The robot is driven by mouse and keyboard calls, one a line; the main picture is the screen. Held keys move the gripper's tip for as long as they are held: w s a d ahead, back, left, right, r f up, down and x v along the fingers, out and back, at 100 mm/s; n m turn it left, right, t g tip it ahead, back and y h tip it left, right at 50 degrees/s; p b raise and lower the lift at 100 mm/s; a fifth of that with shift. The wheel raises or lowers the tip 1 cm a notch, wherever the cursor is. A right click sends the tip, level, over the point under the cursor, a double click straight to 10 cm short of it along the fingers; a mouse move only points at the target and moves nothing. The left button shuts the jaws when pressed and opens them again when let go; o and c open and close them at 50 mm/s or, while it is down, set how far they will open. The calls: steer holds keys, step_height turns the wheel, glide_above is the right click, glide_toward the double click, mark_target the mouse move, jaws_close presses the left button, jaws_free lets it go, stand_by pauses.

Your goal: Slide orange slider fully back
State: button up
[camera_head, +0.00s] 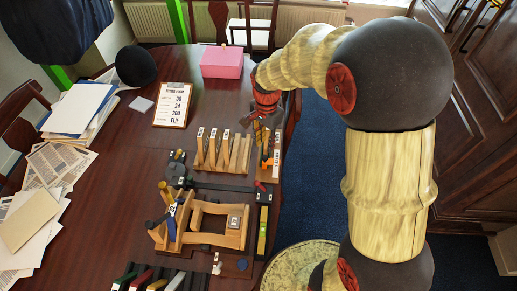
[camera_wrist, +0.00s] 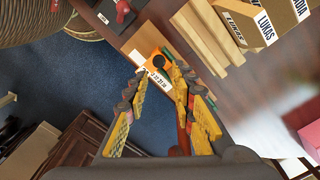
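The orange slider (camera_wrist: 149,46) carries a round black knob and sits on a pale wooden board beside a white number scale (camera_wrist: 158,80) in the wrist view. In the head view an orange patch, likely the slider (camera_head: 277,157), shows on the narrow board at the table's right edge. My gripper (camera_wrist: 160,76) has yellow fingers spread apart with nothing between them. Its fingertips lie just short of the slider in the wrist picture, and I cannot tell the height gap. In the head view my gripper (camera_head: 262,133) hangs over the far end of that board, partly hiding it.
A wooden rack with several labelled upright pieces (camera_head: 222,152) stands left of the board. A wooden frame (camera_head: 208,224) is nearer. A pink box (camera_head: 222,62) and a sign (camera_head: 173,104) are farther back. Blue carpet (camera_head: 312,175) lies right of the table edge.

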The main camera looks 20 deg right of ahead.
mark_target(265, 157)
steer(key=shift+s+r+m, duration=0.1)
steer(key=shift+m, duration=0.2)
step_height(265, 157, down, 8)
steer(key=b, duration=0.2)
steer(key=shift+b, duration=0.4)
steer(key=shift+c, duration=0.4)
steer(key=shift+r, duration=0.1)
jaws_close()
